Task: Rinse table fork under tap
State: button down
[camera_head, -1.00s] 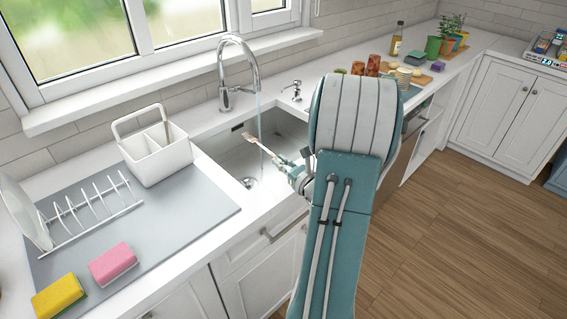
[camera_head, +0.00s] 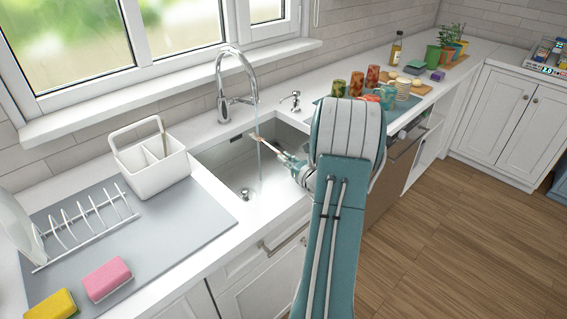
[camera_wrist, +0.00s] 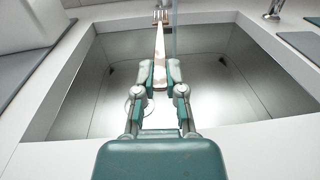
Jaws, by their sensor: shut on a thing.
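The table fork (camera_head: 266,142) is held over the sink, its tines pointing up and left toward the tap (camera_head: 233,82). Brownish marks show on it in the wrist view (camera_wrist: 159,45). My gripper (camera_head: 290,160) is shut on the fork's handle; it also shows in the wrist view (camera_wrist: 160,82). A thin stream of water (camera_head: 258,125) falls from the tap. It passes at or right beside the tines; I cannot tell whether it touches them. The sink basin (camera_head: 225,160) below is empty apart from its drain (camera_head: 245,193).
A white cutlery caddy (camera_head: 150,165) and a plate rack (camera_head: 85,225) stand on a grey mat (camera_head: 185,225) left of the sink. A pink sponge (camera_head: 107,278) and a yellow sponge (camera_head: 52,305) lie in front. A soap dispenser (camera_head: 293,103) and patterned cups (camera_head: 356,84) stand to the right.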

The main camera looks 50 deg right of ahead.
jog(key=shift+w+d+f, duration=0.25)
jog(key=shift+w+d, duration=0.4)
jog(key=shift+d, duration=0.25)
jog(key=shift+w+d+f, duration=0.2)
jog(key=shift+w+d, duration=0.45)
jog(key=shift+d, duration=0.25)
jog(key=shift+a, duration=0.2)
jog(key=shift+s, duration=0.15)
jog(key=shift+s+d, duration=0.35)
jog(key=shift+d, duration=0.1)
jog(key=shift+a, duration=0.1)
jog(key=shift+w+a, duration=0.35)
jog(key=shift+w, duration=0.15)
